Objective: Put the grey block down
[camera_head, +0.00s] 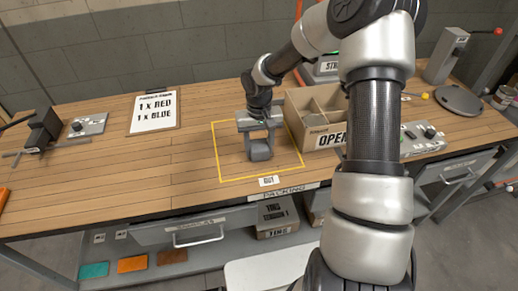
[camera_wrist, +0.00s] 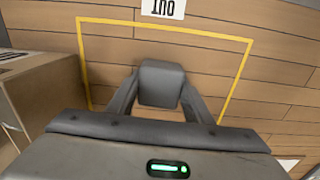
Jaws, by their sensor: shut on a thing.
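The grey block (camera_head: 260,152) is between the fingers of my gripper (camera_head: 260,145), which is shut on it. In the head view the block is inside the yellow outlined square (camera_head: 219,166) on the wooden table, near its middle. The wrist view shows the block (camera_wrist: 161,83) between the two fingertips (camera_wrist: 160,98), with the yellow outline (camera_wrist: 165,26) around it on three visible sides. I cannot tell whether the block touches the table or is slightly above it. The label "OUT" (camera_head: 269,181) lies at the front edge of the square.
An open divided cardboard box (camera_head: 325,138) marked "OPEN" stands close to the right of the square. A sign (camera_head: 154,112) reading "1 x RED, 1 x BLUE" lies at the back left. The table (camera_head: 120,175) left of the square is clear.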

